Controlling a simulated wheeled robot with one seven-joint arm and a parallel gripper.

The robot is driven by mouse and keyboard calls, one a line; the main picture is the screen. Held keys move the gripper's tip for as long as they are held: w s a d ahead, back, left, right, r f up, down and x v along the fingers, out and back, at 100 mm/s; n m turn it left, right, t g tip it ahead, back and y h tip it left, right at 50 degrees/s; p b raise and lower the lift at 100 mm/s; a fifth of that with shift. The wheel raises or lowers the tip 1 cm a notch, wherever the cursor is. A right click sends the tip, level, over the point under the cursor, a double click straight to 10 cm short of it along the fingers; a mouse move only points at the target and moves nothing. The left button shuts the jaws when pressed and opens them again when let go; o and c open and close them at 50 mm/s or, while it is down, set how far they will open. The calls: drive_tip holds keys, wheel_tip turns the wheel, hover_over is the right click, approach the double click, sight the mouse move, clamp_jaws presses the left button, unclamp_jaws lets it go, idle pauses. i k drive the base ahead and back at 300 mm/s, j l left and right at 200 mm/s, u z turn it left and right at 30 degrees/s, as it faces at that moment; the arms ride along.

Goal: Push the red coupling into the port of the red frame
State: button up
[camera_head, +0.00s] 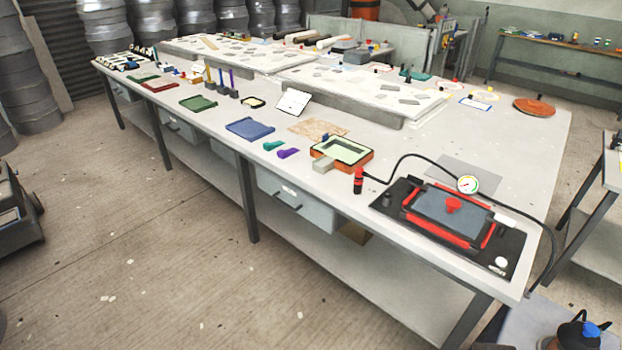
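The red coupling (358,184) is a small red and black cylinder standing upright near the front edge of the long table, left of the black base plate. A black hose arcs from it toward a round dial gauge (467,184). The red frame (411,198) lies on the black base plate around a grey-blue panel. A red knob-like piece (453,205) stands on the panel; I cannot tell whether it is the port. The coupling is apart from the frame. My gripper is not in view.
A black hose (530,213) runs over the table's right end. A black and blue device (578,335) is at bottom right. Bare tabletop (540,140) shows at the back right.

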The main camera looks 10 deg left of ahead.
sight(360, 173)
drive_tip(key=u, duration=0.3)
drive_tip(key=i+j, duration=0.25)
drive_tip(key=i, duration=0.2)
drive_tip(key=i+j+u, duration=0.1)
drive_tip(key=i+j, duration=0.15)
drive_tip(key=i, duration=0.15)
drive_tip(key=i+j, duration=0.2)
drive_tip(key=i, duration=0.25)
drive_tip(key=i+j+u, duration=0.1)
drive_tip(key=i+j, duration=0.15)
drive_tip(key=i, duration=0.2)
drive_tip(key=i+j, duration=0.2)
drive_tip(key=i, duration=0.2)
